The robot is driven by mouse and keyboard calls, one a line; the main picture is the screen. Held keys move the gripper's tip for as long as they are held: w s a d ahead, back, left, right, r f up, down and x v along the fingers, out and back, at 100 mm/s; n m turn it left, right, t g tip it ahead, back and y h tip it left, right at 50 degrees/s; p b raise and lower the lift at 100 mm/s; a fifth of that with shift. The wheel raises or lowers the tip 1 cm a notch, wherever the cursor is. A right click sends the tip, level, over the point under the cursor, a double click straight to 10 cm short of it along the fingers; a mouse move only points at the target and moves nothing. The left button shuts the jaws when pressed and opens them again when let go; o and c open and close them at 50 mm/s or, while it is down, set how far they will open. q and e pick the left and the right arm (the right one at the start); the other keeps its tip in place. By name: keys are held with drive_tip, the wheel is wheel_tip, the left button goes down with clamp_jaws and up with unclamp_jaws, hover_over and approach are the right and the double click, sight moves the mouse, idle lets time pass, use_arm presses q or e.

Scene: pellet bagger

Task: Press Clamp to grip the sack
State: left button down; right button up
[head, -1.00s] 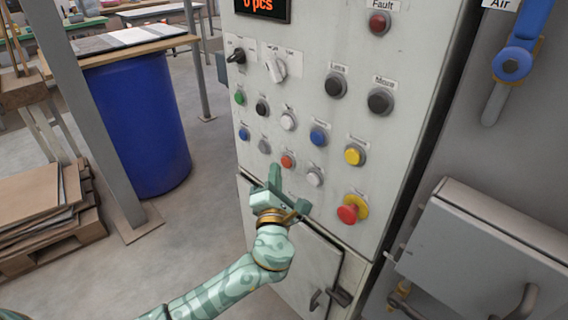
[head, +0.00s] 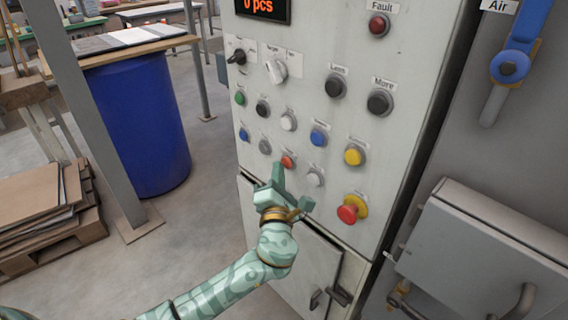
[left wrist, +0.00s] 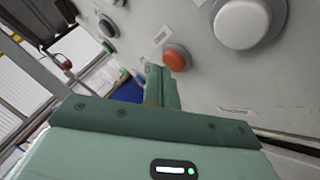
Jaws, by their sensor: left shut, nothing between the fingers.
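The grey control panel (head: 310,60) carries several buttons; their small labels are too blurred for me to tell which one reads Clamp. My left gripper (head: 278,172) is shut and empty, its fingers pointing up just below the orange-red button (head: 288,161). In the left wrist view the shut fingertips (left wrist: 160,76) lie close to the orange button (left wrist: 177,57); I cannot tell whether they touch it. A white button (head: 315,177) is to the right, a grey button (head: 264,146) to the upper left. No sack is in view. My right gripper is not in view.
A red mushroom button (head: 350,210) on a yellow base sits low on the panel's right. A grey box (head: 490,250) and a blue-handled air valve (head: 512,62) are further right. A blue barrel (head: 140,125) and stacked boards (head: 35,205) stand left.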

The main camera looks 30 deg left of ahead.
use_arm(q)
drive_tip(key=shift+w+d, duration=0.1)
drive_tip(key=shift+w, duration=0.2)
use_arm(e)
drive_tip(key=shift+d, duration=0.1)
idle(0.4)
use_arm(q)
drive_tip(key=shift+s+a+p, duration=0.25)
drive_tip(key=shift+s+p, duration=0.35)
drive_tip(key=shift+s, duration=0.15)
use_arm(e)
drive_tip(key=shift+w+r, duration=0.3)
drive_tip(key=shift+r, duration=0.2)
